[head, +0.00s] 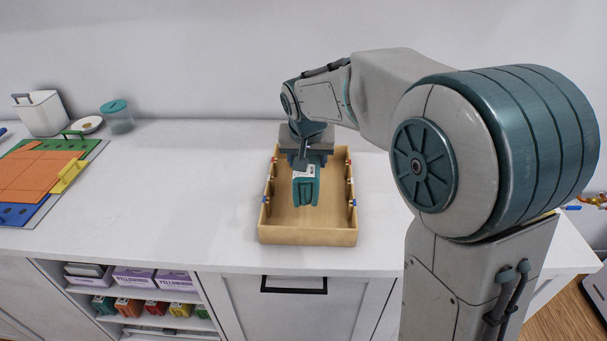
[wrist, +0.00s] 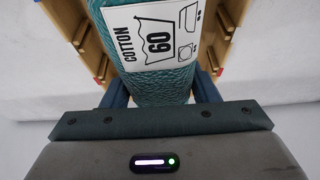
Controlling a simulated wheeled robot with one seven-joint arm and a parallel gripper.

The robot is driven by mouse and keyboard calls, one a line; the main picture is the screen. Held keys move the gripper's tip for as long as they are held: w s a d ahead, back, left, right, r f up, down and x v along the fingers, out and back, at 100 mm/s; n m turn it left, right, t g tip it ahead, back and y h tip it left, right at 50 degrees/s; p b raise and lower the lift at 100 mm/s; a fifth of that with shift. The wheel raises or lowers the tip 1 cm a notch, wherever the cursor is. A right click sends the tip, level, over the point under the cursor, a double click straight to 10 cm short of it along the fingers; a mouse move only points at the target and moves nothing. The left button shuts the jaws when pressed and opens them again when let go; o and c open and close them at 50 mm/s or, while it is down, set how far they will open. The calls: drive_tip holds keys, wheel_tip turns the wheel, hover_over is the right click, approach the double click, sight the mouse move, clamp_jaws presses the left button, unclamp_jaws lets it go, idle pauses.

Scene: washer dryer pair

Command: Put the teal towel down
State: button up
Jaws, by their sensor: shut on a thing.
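The teal towel (head: 306,190) is a folded bundle with a white care label reading "COTTON 60", which shows clearly in the wrist view (wrist: 150,85). My gripper (head: 305,165) is shut on the towel, one finger on each side of it. The towel is over the inside of a light wooden tray (head: 308,237) with raised walls. I cannot tell whether the towel touches the tray's floor. In the wrist view the tray's side walls (wrist: 76,35) run on both sides of the towel. The fingertips are mostly hidden.
The tray stands on a white counter (head: 190,190), with coloured clips on its side walls. At left are coloured folded cloths or boards (head: 40,175), a white bin (head: 41,112) and a teal-lidded jar (head: 117,117). The counter between them and the tray is clear.

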drive_tip(key=shift+s+a+f, duration=0.1)
drive_tip(key=shift+a+f, duration=0.4)
drive_tip(key=shift+f, duration=1.75)
drive_tip(key=shift+f, duration=0.1)
drive_tip(key=shift+f, duration=0.15)
drive_tip(key=o, duration=1.2)
drive_tip(key=shift+r, duration=0.2)
drive_tip(key=shift+r, duration=0.25)
drive_tip(key=v, duration=1.1)
drive_tip(key=shift+s+d+r, duration=0.1)
drive_tip(key=shift+s+r, duration=0.1)
drive_tip(key=shift+s, duration=0.1)
